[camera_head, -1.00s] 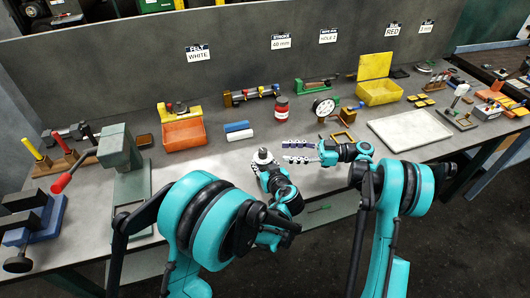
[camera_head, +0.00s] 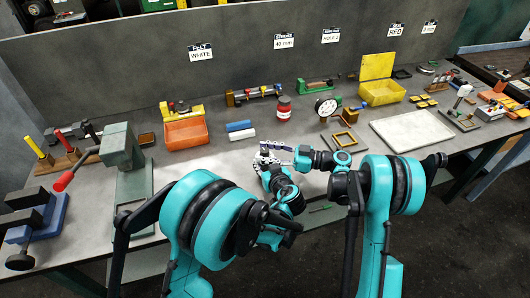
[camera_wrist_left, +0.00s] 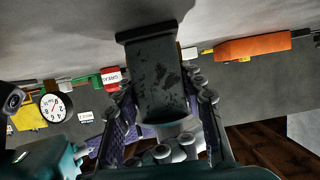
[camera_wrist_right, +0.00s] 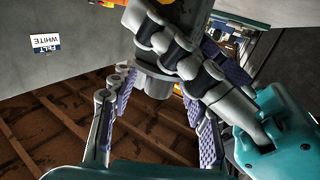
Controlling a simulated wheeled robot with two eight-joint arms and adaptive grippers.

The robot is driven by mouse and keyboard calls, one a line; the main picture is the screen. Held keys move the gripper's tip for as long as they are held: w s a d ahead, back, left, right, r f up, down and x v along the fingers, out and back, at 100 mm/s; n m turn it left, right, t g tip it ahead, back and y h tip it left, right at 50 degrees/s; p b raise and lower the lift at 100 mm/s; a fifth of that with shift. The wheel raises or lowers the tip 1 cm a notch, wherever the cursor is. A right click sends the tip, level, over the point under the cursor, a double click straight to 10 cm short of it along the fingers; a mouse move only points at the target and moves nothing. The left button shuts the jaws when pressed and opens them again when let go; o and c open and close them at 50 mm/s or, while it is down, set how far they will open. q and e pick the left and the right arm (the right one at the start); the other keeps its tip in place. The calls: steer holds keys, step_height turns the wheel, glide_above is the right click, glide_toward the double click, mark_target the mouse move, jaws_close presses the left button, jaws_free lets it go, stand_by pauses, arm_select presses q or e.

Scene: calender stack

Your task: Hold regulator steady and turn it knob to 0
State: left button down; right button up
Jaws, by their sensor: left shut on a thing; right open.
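The regulator (camera_wrist_left: 158,75) has a dark, scuffed, block-like part and a pale grey round part (camera_wrist_left: 176,130). My left gripper (camera_head: 266,161) is shut on it and holds it above the front of the bench. My right gripper (camera_head: 272,146) has come in from the right and is at the regulator, its fingers open. In the right wrist view a grey cylindrical part, likely the knob (camera_wrist_right: 158,85), lies between the spread right fingers, with the left fingers close by. I cannot tell whether the right fingers touch it. Any scale or zero mark is not readable.
Behind the grippers stand a red can (camera_head: 284,110), a blue block (camera_head: 239,126) and a dial gauge (camera_head: 326,106). An orange bin (camera_head: 186,134) is at back left, a yellow bin (camera_head: 382,96) at back right. A pale tray (camera_head: 412,133) lies right. The green press (camera_head: 121,160) stands left.

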steer(key=shift+a, duration=0.2)
steer(key=shift+c, duration=0.4)
jaws_close()
steer(key=shift+w+n+g, duration=0.1)
steer(key=shift+n+g, duration=0.2)
steer(key=shift+g, duration=0.2)
steer(key=n+g, duration=0.3)
steer(key=g, duration=0.2)
steer(key=shift+n+g, duration=1)
steer(key=shift+g, duration=0.7)
